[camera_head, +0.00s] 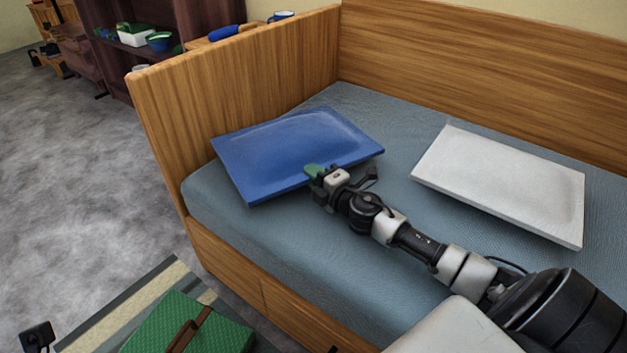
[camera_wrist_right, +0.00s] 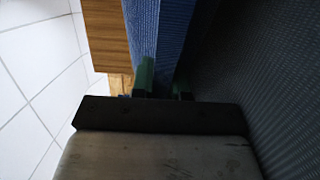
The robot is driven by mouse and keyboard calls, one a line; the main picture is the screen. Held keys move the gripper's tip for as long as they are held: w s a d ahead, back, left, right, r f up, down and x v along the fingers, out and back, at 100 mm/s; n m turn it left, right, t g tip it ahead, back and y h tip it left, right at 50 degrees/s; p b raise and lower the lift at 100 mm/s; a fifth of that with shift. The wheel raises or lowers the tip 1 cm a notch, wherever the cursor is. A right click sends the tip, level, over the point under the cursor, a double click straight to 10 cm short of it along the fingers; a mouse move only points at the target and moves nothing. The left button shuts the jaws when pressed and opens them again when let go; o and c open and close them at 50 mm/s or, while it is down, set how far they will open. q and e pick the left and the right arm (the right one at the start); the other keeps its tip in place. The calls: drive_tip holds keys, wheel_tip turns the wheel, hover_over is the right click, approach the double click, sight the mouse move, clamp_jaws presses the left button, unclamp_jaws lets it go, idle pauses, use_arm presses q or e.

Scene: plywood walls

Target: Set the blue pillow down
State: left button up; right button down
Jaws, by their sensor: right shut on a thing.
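The blue pillow (camera_head: 296,145) is at the left end of the bed, near the wooden end panel, and lies nearly flat. I cannot tell whether its whole underside touches the mattress (camera_head: 290,235). My right gripper (camera_head: 316,172) is shut on its near edge, towards its right corner. In the right wrist view the blue pillow (camera_wrist_right: 172,45) passes between the green fingertips (camera_wrist_right: 160,80), with the mattress close by on the right. My left gripper is not in view.
A white pillow (camera_head: 503,184) lies on the bed to the right. The wooden end panel (camera_head: 230,90) and back panel (camera_head: 480,60) border the bed. A green case (camera_head: 190,327) is on the striped rug below. Bare mattress lies between the pillows.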

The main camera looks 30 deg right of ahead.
drive_tip(key=shift+r, duration=0.15)
drive_tip(key=c, duration=1.1)
unclamp_jaws()
drive_tip(key=shift+f, duration=0.25)
drive_tip(key=shift+r, duration=0.1)
drive_tip(key=shift+r, duration=0.2)
drive_tip(key=s, duration=0.4)
drive_tip(key=s+d+p, duration=0.1)
drive_tip(key=s, duration=0.7)
drive_tip(key=shift+d+f+p, duration=0.1)
drive_tip(key=shift+d+p, duration=0.15)
drive_tip(key=shift+p, duration=0.05)
